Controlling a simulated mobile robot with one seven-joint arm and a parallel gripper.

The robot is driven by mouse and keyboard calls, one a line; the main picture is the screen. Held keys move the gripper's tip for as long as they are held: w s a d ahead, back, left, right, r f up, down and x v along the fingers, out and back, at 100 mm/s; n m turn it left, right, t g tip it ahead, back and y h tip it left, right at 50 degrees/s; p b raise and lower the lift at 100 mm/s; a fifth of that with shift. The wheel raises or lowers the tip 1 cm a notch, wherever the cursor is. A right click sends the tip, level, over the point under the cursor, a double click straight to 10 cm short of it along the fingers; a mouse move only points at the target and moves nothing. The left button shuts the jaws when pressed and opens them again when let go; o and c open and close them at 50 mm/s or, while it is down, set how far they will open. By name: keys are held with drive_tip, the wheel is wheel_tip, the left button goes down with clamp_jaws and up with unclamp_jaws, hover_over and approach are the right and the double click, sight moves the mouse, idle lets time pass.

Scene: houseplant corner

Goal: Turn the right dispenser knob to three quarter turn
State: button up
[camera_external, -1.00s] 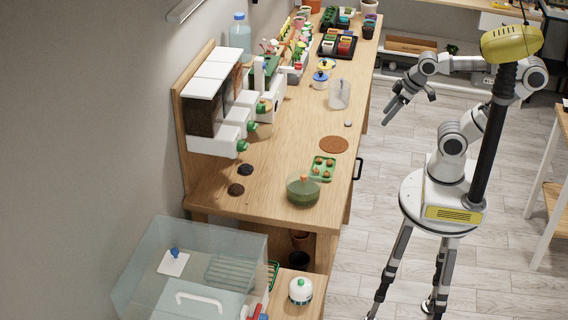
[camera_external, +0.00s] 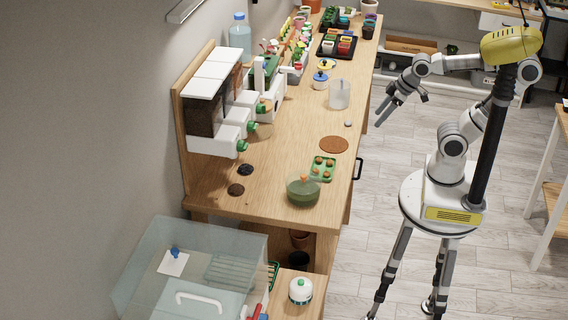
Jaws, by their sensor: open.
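A dispenser unit with white lids and dark-filled bins (camera_external: 203,116) hangs on a wooden board at the left wall. Three green knobs stick out from its white fronts: a near knob (camera_external: 241,146), a middle knob (camera_external: 251,126) and a far knob (camera_external: 261,107). The far knob is the right one when facing the unit from my side. The knobs' turn angles are too small to read. My gripper (camera_external: 384,113) is open and empty, in the air right of the bench, well apart from the knobs and pointing down and left.
The wooden bench (camera_external: 290,150) holds a green bowl (camera_external: 303,190), a green tray (camera_external: 321,168), a brown disc (camera_external: 334,144), a clear beaker (camera_external: 339,94) and a blue jar (camera_external: 320,81). Dark heaps (camera_external: 236,189) lie below the dispensers. The floor between me and the bench is clear.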

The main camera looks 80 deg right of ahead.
drive_tip(key=w+d+f+n+t+h+b, duration=0.1)
drive_tip(key=w+d+f+n+b, duration=0.1)
drive_tip(key=w+f, duration=0.4)
drive_tip(key=w+d+f+n+t+h+b, duration=0.1)
drive_tip(key=w+d+f+n+b, duration=0.1)
drive_tip(key=w+d+f+n, duration=0.3)
drive_tip(key=w+d+f+n+t+h+b, duration=0.1)
drive_tip(key=w+d+f+n+b, duration=0.1)
drive_tip(key=w+f, duration=0.5)
drive_tip(key=shift+d+f+n+t+h, duration=0.3)
drive_tip(key=shift+d+f+n+t, duration=0.1)
drive_tip(key=shift+d+f+n, duration=0.35)
drive_tip(key=w+d+n+t+h+b, duration=0.1)
drive_tip(key=w+n+t, duration=0.1)
drive_tip(key=n, duration=0.2)
drive_tip(key=n+t+y+b, duration=0.3)
drive_tip(key=n+t, duration=0.3)
drive_tip(key=n, duration=0.7)
approach(262, 109)
drive_tip(key=w, duration=0.8)
drive_tip(key=shift+d+f, duration=0.35)
drive_tip(key=shift+d, duration=0.15)
drive_tip(key=shift+w, duration=0.1)
drive_tip(key=shift+c, duration=0.3)
clamp_jaws()
